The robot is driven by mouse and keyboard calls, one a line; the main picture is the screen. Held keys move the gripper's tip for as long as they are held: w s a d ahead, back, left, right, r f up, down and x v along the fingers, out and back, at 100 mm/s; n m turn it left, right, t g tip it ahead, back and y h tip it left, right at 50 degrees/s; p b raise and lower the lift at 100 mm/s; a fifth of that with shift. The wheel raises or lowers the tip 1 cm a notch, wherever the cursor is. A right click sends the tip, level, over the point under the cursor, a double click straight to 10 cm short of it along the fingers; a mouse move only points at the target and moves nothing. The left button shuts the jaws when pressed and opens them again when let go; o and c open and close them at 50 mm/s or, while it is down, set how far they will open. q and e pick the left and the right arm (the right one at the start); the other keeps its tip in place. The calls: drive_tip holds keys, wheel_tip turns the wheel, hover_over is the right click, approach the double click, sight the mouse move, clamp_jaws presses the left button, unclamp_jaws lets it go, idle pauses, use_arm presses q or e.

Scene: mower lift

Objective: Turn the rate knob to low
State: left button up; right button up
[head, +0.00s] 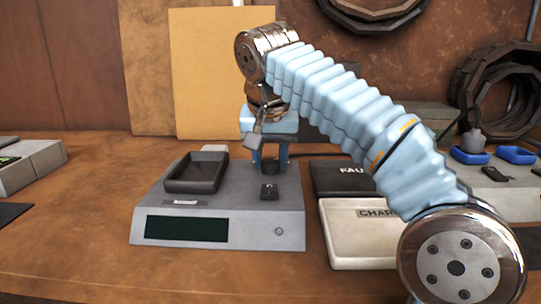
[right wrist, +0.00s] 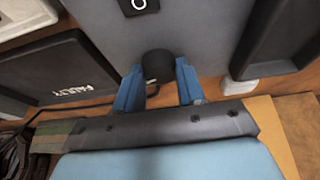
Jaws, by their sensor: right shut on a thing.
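The rate knob (head: 270,167) is a short black cylinder at the back of the grey device (head: 240,208). It also shows in the right wrist view (right wrist: 158,66), between the blue fingertips. My right gripper (head: 270,160) reaches down from above and is shut on the knob, one finger on each side. Its fingers also show in the right wrist view (right wrist: 159,88). I cannot read any pointer or rate marking on the knob. The device's front display (head: 186,229) is dark. My left gripper is not in view.
The device carries a black tray (head: 196,174) and a small black rocker switch (head: 269,191). To its right are a black box (head: 338,178) marked "FAULTY" and a pale box (head: 350,232) marked "CHAR...".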

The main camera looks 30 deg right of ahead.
drive_tip(key=n+p, duration=0.1)
drive_tip(key=n, duration=0.1)
drive_tip(key=n+y+p, duration=0.1)
drive_tip(key=n, duration=0.1)
drive_tip(key=shift+d+r+t, duration=0.15)
drive_tip(key=shift+t, duration=0.15)
drive_tip(key=n+y+p, duration=0.1)
drive_tip(key=n, duration=0.1)
drive_tip(key=n+y+p, duration=0.1)
drive_tip(key=n+p, duration=0.1)
drive_tip(key=n, duration=0.1)
drive_tip(key=shift+d+y, duration=0.15)
drive_tip(key=shift+y, duration=0.15)
drive_tip(key=n, duration=0.2)
drive_tip(key=shift+n+y+p, duration=0.3)
drive_tip(key=shift+y+p, duration=0.05)
drive_tip(key=shift+y, duration=0.05)
drive_tip(key=shift+n+y, duration=0.3)
drive_tip(key=shift+n, duration=0.7)
drive_tip(key=o, duration=1)
drive_tip(key=shift+o, duration=0.2)
